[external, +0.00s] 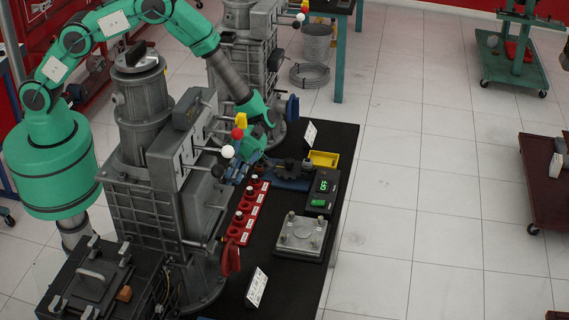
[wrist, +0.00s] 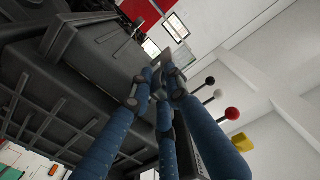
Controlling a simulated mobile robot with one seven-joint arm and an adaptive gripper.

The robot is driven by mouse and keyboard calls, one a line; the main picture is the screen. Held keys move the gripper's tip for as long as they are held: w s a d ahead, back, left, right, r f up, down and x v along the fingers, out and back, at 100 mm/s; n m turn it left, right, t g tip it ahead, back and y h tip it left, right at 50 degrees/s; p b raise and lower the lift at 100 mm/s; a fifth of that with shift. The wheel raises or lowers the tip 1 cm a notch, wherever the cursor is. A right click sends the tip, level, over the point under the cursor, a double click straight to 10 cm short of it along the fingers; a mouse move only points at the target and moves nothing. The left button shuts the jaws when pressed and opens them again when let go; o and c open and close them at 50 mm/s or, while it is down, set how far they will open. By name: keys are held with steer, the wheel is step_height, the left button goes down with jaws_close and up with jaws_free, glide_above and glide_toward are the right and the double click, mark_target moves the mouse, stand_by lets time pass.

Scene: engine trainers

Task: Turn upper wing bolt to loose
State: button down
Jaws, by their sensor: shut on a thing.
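My gripper (external: 238,171) is at the front face of the near grey engine trainer (external: 150,200), just below the ball-ended levers. In the wrist view, the blue fingers of my gripper (wrist: 163,78) come together around a small grey part beside the dark trainer housing (wrist: 60,100). This part appears to be the upper wing bolt (wrist: 167,57). The fingers hide most of it, so its turn angle cannot be told. In the external view the bolt is hidden behind the gripper.
Levers with a white ball (external: 228,151), a red ball (external: 237,132) and a yellow knob (external: 241,120) stick out close to my gripper. A red rack (external: 246,212), a black box with a green display (external: 322,190) and a yellow bin (external: 323,159) are on the black bench.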

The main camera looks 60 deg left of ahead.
steer(key=shift+s+r+t+y+p, duration=0.1)
steer(key=shift+r+t+y+p, duration=0.05)
steer(key=shift+t+y+p, duration=0.2)
steer(key=shift+r+t+y+p, duration=0.15)
steer(key=shift+t+y+p, duration=0.4)
steer(key=shift+p, duration=0.4)
steer(key=t+y+p, duration=0.2)
steer(key=p, duration=0.4)
steer(key=shift+s+r+t+y, duration=0.1)
steer(key=shift+t+y, duration=0.3)
steer(key=t+y+p, duration=0.1)
steer(key=p, duration=0.1)
steer(key=shift+p, duration=0.4)
steer(key=shift+f+t+y+p, duration=0.4)
steer(key=shift+t+y+p, duration=0.25)
steer(key=shift+t+y, duration=0.2)
steer(key=c, duration=1.6)
jaws_free()
